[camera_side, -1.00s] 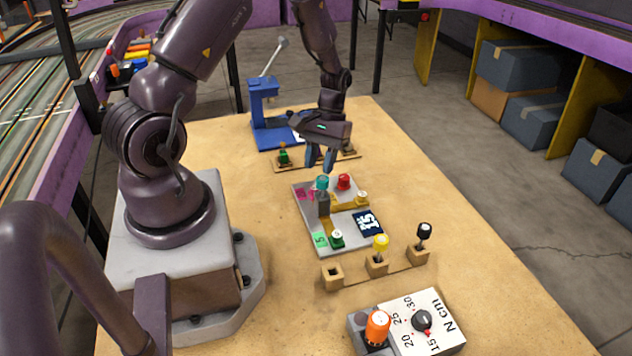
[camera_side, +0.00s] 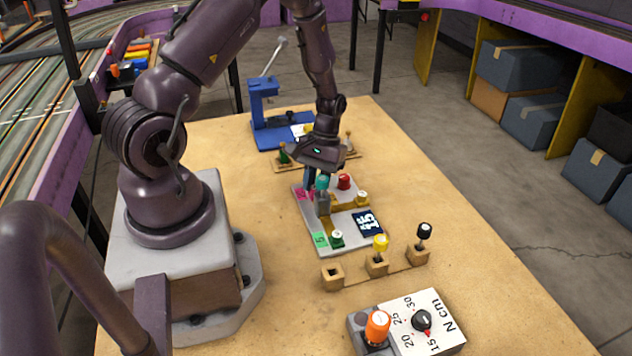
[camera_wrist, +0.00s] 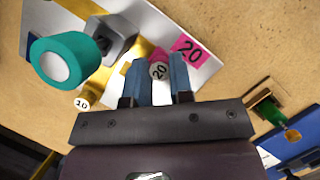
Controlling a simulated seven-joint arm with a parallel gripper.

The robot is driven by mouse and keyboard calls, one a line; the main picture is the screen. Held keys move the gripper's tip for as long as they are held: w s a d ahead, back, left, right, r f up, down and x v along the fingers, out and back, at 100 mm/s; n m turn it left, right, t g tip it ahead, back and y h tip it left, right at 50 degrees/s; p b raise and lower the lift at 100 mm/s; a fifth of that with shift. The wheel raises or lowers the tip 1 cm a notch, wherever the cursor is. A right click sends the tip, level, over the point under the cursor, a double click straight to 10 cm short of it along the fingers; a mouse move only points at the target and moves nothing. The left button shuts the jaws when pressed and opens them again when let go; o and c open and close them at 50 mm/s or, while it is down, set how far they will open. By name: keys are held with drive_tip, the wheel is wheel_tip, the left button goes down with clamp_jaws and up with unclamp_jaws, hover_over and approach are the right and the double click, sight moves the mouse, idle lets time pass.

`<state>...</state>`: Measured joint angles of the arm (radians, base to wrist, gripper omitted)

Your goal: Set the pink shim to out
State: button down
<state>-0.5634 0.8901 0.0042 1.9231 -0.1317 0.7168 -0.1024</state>
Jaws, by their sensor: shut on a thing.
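A light plate (camera_side: 350,236) lies on the bench with several knobs on it. A pink label (camera_wrist: 187,48) printed 20 lies on the plate in the wrist view; the pink patch also shows near the plate's far left corner in the side view (camera_side: 303,194). My gripper (camera_wrist: 160,78) points down at the plate there and is shut on the pink shim's round knob (camera_wrist: 158,70), marked 20, between its two blue fingers. In the side view my gripper (camera_side: 309,180) hides that knob. A large teal knob (camera_side: 322,183) stands close beside the fingers.
A blue press (camera_side: 264,100) stands behind. A rack with yellow (camera_side: 381,242) and black (camera_side: 424,230) knobs lies in front. Bare bench is to the right.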

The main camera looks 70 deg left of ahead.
drive_tip(key=shift+a, duration=2.3)
drive_tip(key=c, duration=1.3)
unclamp_jaws()
drive_tip(key=shift+w+r, duration=0.1)
drive_tip(key=shift+r, duration=0.05)
drive_tip(key=v, duration=1.2)
drive_tip(key=shift+r, duration=0.35)
drive_tip(key=shift+a, duration=0.1)
